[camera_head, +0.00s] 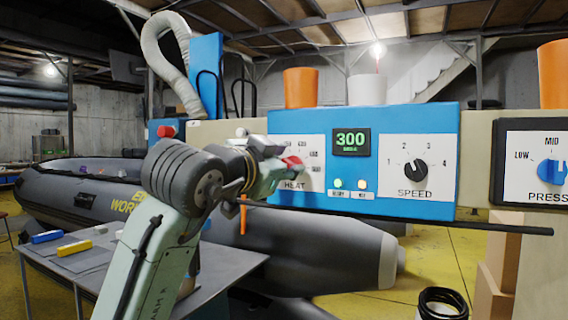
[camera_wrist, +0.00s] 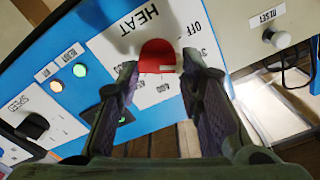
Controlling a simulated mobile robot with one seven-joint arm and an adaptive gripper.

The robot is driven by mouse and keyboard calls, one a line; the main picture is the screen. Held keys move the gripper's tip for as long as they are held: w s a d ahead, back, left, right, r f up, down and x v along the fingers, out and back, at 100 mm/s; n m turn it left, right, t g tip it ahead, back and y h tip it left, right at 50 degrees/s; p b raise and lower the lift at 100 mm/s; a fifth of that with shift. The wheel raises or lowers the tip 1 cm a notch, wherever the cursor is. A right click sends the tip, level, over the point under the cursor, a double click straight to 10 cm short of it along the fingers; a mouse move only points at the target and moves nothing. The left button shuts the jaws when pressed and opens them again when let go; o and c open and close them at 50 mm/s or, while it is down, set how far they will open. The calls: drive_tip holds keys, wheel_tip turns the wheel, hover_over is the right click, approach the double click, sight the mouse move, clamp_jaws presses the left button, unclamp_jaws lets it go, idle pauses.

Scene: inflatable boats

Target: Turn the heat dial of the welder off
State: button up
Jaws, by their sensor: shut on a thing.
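The red heat dial (camera_head: 292,162) sits on the white HEAT plate of the blue welder panel (camera_head: 437,190). The dial (camera_wrist: 157,54) also shows in the wrist view, below the word HEAT and with the word OFF to its right. My gripper (camera_head: 281,170) is at the dial and partly hides it and its scale in the head view. In the wrist view my gripper (camera_wrist: 160,66) has one finger on each side of the dial, shut on it. The display (camera_head: 350,142) reads 300. I cannot tell clearly which mark the dial points at.
The black speed dial (camera_head: 414,169) is to the right on the same panel, with a green light (camera_head: 338,184) and a pale light (camera_head: 362,184) between. The blue pressure dial (camera_head: 551,172) is farther right. A dark horizontal bar (camera_head: 480,227) runs below the panel.

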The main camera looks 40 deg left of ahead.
drive_tip(key=shift+n, duration=0.3)
drive_tip(key=n, duration=0.3)
drive_tip(key=shift+n+p, duration=0.3)
drive_tip(key=shift+a+n, duration=0.2)
drive_tip(key=shift+n, duration=1.6)
drive_tip(key=shift+s, duration=0.1)
drive_tip(key=o, duration=1.2)
drive_tip(key=shift+c, duration=0.2)
drive_tip(key=v, duration=1.2)
drive_tip(key=shift+a+f, duration=0.1)
